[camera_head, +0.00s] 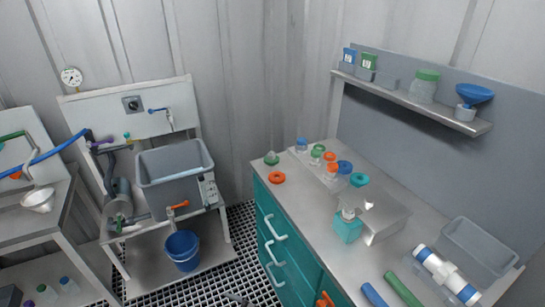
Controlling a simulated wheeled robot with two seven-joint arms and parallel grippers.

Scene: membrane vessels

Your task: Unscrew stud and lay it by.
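I cannot make out a stud for certain in this view. A white cylinder with blue bands (447,274) lies at the front right of the steel counter (300,187). A green rod (403,290) and a blue rod (374,295) lie to its left. Neither my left gripper nor my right gripper can be made out. A small dark piece shows at the bottom edge over the floor grating, too little to identify.
Bottles and loose coloured rings, including an orange ring (277,177), stand along the counter. A teal container (348,228) stands beside a steel block (384,218). A grey tank (176,177) and blue bucket (182,250) are left.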

